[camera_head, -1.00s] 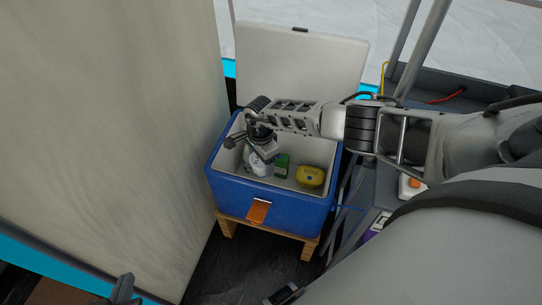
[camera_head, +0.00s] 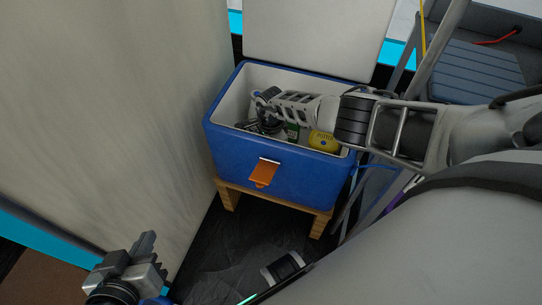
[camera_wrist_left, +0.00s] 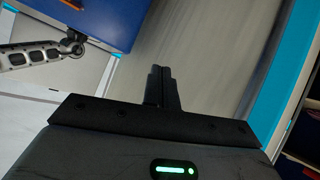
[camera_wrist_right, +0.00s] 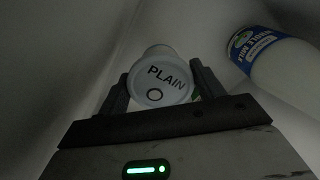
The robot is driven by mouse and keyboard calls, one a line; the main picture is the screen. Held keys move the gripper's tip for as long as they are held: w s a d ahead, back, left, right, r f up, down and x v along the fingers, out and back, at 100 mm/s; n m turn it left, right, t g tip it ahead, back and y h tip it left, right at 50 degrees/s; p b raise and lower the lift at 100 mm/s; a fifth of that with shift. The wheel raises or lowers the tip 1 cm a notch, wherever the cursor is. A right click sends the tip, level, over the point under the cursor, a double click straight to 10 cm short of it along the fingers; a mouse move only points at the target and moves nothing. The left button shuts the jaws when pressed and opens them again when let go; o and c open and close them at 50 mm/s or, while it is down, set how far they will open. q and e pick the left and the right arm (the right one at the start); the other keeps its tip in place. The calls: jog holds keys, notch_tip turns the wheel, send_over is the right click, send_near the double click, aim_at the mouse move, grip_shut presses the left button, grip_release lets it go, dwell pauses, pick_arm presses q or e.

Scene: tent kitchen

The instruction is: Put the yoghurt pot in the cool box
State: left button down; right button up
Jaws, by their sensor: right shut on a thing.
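The blue cool box (camera_head: 225,148) stands open in the head view, its pale lid (camera_head: 310,40) raised behind it. My right gripper (camera_head: 262,120) is down inside the box, mostly hidden by its own wrist. In the right wrist view, the white yoghurt pot (camera_wrist_right: 160,84), its lid marked "PLAIN", sits between the two fingers, which are shut on it. Pale box walls surround it; I cannot tell whether the pot touches the floor. My left gripper (camera_head: 146,246) is low at the left of the head view. Its fingers (camera_wrist_left: 161,86) are together and empty in the left wrist view.
A milk bottle (camera_wrist_right: 275,62) lies close right of the pot in the right wrist view. A yellow item (camera_head: 323,141) and a green item (camera_head: 293,131) are in the box's right half. A pale tent wall (camera_head: 120,110) is close on the left; a wooden stand (camera_head: 270,198) carries the box.

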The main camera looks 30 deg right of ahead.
jog(key=shift+f, duration=0.55)
notch_tip(320, 180, down, 3)
jog(key=b, duration=0.3)
jog(key=shift+f, duration=0.1)
jog(key=shift+f+b, duration=0.35)
jog(key=shift+b, duration=0.1)
jog(key=shift+w, duration=0.1)
pick_arm(q)
jog(key=r+t, duration=0.1)
jog(key=d+r+t+h, duration=0.1)
jog(key=r, duration=0.1)
jog(key=shift+d+r+h, duration=0.15)
jog(key=shift+r+h, duration=0.15)
jog(key=shift+t, duration=0.3)
pick_arm(e)
jog(key=shift+f, duration=0.15)
jog(key=o, duration=1.1)
jog(key=shift+c, duration=0.2)
